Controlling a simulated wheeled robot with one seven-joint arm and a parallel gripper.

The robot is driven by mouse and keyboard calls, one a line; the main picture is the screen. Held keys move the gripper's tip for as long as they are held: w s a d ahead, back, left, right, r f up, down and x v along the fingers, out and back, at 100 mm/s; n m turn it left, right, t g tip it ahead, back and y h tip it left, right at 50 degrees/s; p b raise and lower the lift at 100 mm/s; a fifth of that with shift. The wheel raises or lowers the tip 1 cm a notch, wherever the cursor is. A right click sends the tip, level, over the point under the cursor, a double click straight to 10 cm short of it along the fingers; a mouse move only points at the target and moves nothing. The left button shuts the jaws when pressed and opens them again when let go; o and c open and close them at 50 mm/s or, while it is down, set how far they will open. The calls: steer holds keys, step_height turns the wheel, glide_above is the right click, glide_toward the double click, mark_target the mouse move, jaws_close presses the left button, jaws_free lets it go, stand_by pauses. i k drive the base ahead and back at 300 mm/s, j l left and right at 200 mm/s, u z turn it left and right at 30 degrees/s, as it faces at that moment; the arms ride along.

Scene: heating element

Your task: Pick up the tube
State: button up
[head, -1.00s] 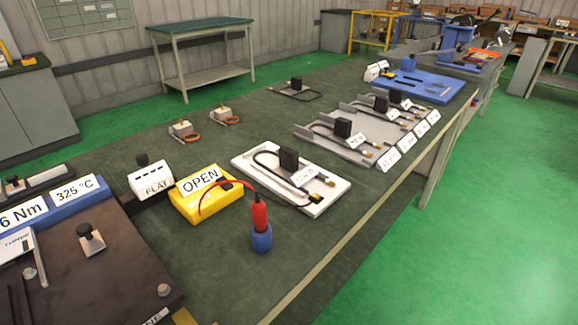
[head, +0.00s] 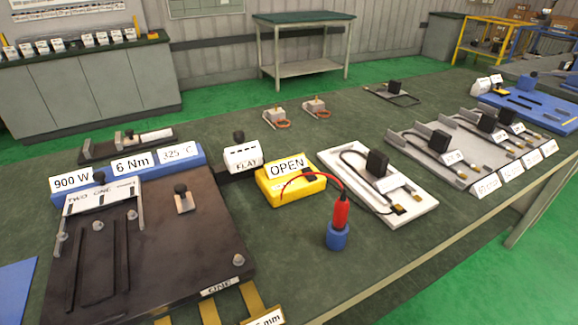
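Several bent black tubes with black blocks on them are in view, and I cannot tell which one is meant. One lies on a white tray (head: 420,213), with its black block (head: 377,163) upright and brass-coloured ends at the front. Others lie on the grey slotted tray (head: 462,178) at the right. Another dark bent tube (head: 404,99) with a block lies alone at the back. My gripper is not in view.
A red probe (head: 341,213) stands in a blue holder (head: 337,238), its red wire running to a yellow box (head: 290,190) marked OPEN. A dark fixture plate (head: 150,255) fills the left front. Clear green bench top (head: 330,285) lies at the front middle.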

mark_target(374, 173)
steer(key=u, duration=2.3)
steer(key=z, duration=2.3)
steer(key=i+l, duration=0.25)
steer(key=l, duration=0.15)
steer(key=i+l+u, duration=0.1)
steer(key=i+l, duration=0.2)
steer(key=l, duration=0.15)
steer(key=i+l, duration=0.25)
steer(key=l, duration=0.15)
steer(key=i+u, duration=0.15)
steer(key=u, duration=1.1)
